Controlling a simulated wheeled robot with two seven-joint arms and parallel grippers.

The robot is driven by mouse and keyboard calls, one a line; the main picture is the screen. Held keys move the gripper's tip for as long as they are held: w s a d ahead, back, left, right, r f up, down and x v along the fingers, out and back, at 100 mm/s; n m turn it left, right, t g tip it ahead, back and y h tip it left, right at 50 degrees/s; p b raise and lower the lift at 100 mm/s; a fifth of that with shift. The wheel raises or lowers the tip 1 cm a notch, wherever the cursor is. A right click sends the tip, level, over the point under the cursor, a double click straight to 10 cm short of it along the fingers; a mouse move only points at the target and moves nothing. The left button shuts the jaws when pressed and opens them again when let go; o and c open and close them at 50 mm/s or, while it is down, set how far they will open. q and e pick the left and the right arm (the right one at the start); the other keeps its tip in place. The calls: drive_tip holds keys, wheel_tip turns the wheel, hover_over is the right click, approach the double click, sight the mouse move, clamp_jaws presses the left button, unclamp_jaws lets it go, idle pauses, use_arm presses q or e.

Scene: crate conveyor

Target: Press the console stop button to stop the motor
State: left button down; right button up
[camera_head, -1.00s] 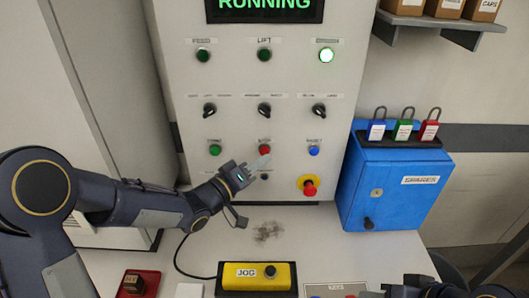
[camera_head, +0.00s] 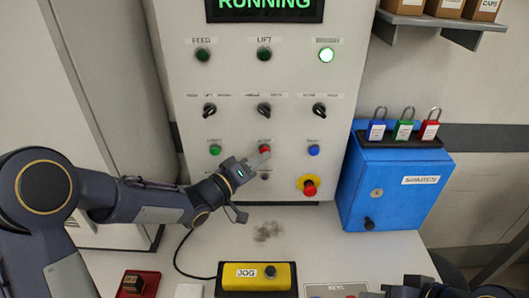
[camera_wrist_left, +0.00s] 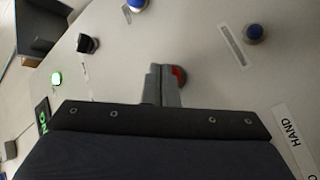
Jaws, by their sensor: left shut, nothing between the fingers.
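The red stop button (camera_head: 265,149) sits in the middle of the button row on the pale console (camera_head: 178,70), between a green and a blue button. My left gripper (camera_head: 263,158) is shut and empty, its fingertips at the lower edge of the red button. In the left wrist view, the closed fingers (camera_wrist_left: 164,72) partly cover the red button (camera_wrist_left: 179,76); I cannot tell whether they touch it. The console display (camera_head: 265,6) reads RUNNING in green. Dark parts of my right arm show at the bottom right; its jaw state cannot be made out.
A red emergency mushroom knob (camera_head: 310,187) on a yellow base is to the lower right. Black selector knobs (camera_head: 264,110) are above the buttons. A yellow JOG box (camera_head: 240,283) lies on the desk. A blue cabinet (camera_head: 395,190) with padlocks stands at the right.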

use_arm(q)
drive_tip(key=shift+w, duration=0.25)
drive_tip(key=shift+s, duration=0.15)
idle(0.4)
drive_tip(key=shift+s+b, duration=0.4)
drive_tip(key=shift+s, duration=0.3)
drive_tip(key=s+b, duration=0.1)
drive_tip(key=s, duration=0.4)
idle(0.6)
